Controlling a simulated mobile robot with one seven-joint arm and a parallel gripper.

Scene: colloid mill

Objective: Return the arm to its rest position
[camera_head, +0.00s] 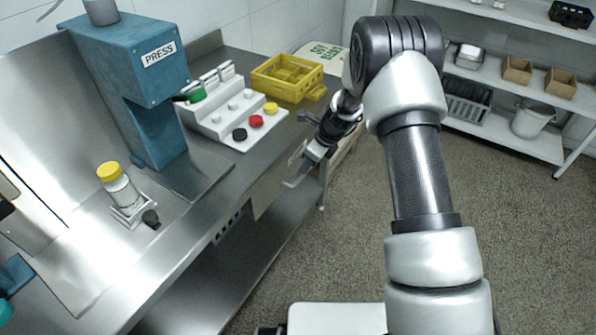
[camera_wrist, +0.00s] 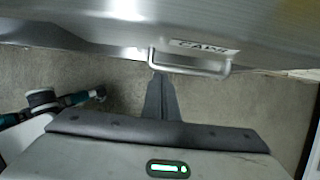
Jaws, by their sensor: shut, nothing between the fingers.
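My arm reaches over the aisle from the right in the head view, with its elbow raised and its forearm angled down toward the counter's front edge. My gripper (camera_head: 309,163) is low beside the counter front, close to a metal bar handle (camera_head: 292,184). In the wrist view my gripper (camera_wrist: 160,84) shows as dark fingers closed together, holding nothing. Their tips appear near the left end of the handle (camera_wrist: 196,71), below a label that seems to read CAPS (camera_wrist: 205,46). I cannot tell whether they touch it.
The steel counter (camera_head: 205,220) carries a blue press (camera_head: 140,80), a yellow-capped bottle (camera_head: 122,190), a white stepped stand (camera_head: 222,112) with coloured caps, and a yellow crate (camera_head: 286,78). A shelf unit (camera_head: 500,135) stands at the back right. The floor (camera_head: 530,230) at right is clear.

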